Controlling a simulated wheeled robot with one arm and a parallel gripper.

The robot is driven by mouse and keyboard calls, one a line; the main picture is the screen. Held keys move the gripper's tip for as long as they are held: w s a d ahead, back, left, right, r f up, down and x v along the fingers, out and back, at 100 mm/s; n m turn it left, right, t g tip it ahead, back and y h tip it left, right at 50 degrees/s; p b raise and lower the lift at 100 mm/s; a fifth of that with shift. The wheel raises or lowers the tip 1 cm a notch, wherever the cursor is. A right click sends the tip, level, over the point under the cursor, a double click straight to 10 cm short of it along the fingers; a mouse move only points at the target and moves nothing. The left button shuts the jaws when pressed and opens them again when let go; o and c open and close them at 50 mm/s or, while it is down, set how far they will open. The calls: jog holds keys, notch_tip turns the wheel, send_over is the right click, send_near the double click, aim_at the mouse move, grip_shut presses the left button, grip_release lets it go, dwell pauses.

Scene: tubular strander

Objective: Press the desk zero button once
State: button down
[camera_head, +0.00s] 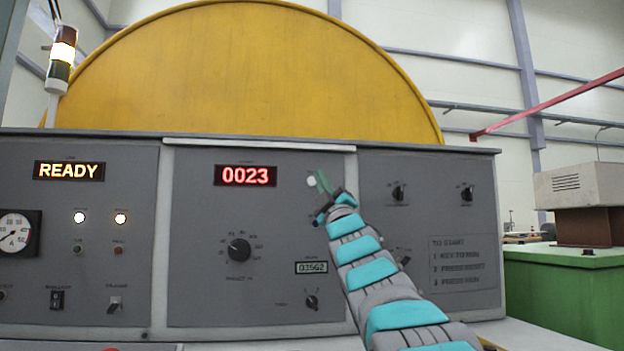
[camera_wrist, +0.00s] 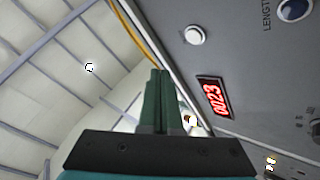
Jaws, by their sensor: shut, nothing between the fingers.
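The desk's middle panel (camera_head: 195,215) carries a red counter display (camera_head: 245,175) reading 0023; it also shows in the wrist view (camera_wrist: 213,97). A round white button (camera_head: 311,181) sits right of the display, and it shows clearly in the wrist view (camera_wrist: 195,35). A blue round button (camera_wrist: 295,10) is beside the word LENGTH. No label reading zero is legible.
A dark selector knob (camera_head: 239,250) and a small 03562 display (camera_head: 311,267) are lower on the panel. The left panel shows READY (camera_head: 69,171). A yellow drum (camera_head: 240,75) stands behind the desk.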

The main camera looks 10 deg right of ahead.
aim_at(312, 181)
jog(key=shift+w+p, duration=0.8)
jog(key=shift+w, duration=1.9)
jog(key=shift+w, duration=0.15)
jog(key=shift+w, duration=0.3)
jog(key=shift+w, duration=0.35)
dwell(0.4)
jog(key=shift+s, duration=0.1)
jog(key=shift+s+b, duration=0.35)
jog(key=shift+s, duration=0.35)
